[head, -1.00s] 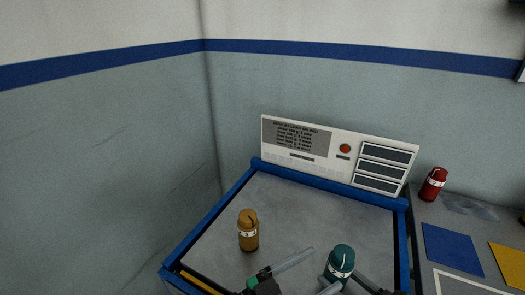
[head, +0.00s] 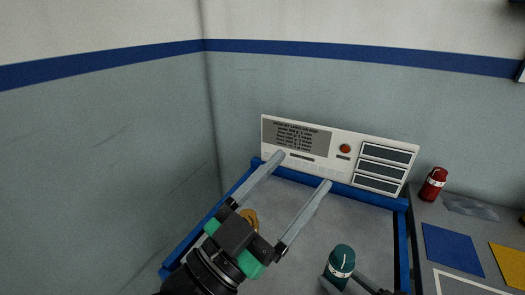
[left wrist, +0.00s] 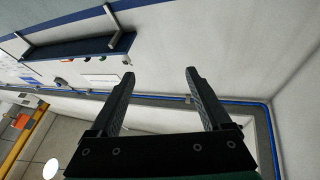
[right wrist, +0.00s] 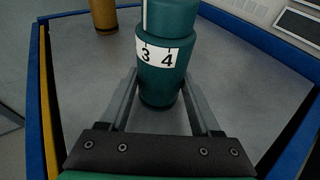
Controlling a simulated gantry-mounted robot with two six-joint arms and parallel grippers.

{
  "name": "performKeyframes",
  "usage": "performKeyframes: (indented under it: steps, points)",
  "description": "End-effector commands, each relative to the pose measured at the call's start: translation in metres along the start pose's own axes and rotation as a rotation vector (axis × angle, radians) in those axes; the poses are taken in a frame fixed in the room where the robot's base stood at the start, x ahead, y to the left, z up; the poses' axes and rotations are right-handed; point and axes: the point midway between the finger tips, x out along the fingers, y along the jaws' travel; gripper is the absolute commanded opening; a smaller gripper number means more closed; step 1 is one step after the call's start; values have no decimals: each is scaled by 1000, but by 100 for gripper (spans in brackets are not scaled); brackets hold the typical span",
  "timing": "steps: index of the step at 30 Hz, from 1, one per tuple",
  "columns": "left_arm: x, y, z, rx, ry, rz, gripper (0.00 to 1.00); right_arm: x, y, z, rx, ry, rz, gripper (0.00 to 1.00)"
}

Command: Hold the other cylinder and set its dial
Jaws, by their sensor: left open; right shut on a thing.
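The teal cylinder (head: 341,264) stands upright on the grey tray surface near the front. My right gripper (right wrist: 162,92) is shut on it low on its body. Its white dial band (right wrist: 160,54) shows the numbers 3 and 4 in the right wrist view. The orange cylinder (head: 250,218) stands at the left of the tray, mostly hidden behind my left gripper. Its lower body also shows in the right wrist view (right wrist: 103,14). My left gripper (head: 304,168) is open and empty, its fingers raised above the tray. The left wrist view shows its fingers (left wrist: 158,75) apart with nothing between them.
A white panel (head: 345,174) with a text screen, a red button (head: 345,149) and three dark slots stands behind the blue-rimmed tray (head: 402,245). A red cylinder (head: 432,186) stands on the right counter, near a blue square (head: 452,249) and a yellow one (head: 508,262).

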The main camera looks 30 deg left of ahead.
Motion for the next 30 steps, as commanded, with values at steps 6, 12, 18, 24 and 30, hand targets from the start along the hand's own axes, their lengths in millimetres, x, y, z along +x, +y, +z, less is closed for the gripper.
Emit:
performKeyframes:
  steps: [6,12,18,24,30]
  points:
    - [-4,-26,-33,-5,70,-116,82,0,0,0,0,0,0,33]
    - [-8,-37,-44,-13,98,-164,82,0,0,0,0,0,1,33]
    - [-8,-38,-45,-13,99,-167,82,0,0,0,0,0,1,33]
    - [-8,-38,-44,-13,98,-166,82,0,0,0,0,0,1,33]
    - [-6,-31,-42,7,90,-137,82,0,0,0,0,0,1,33]
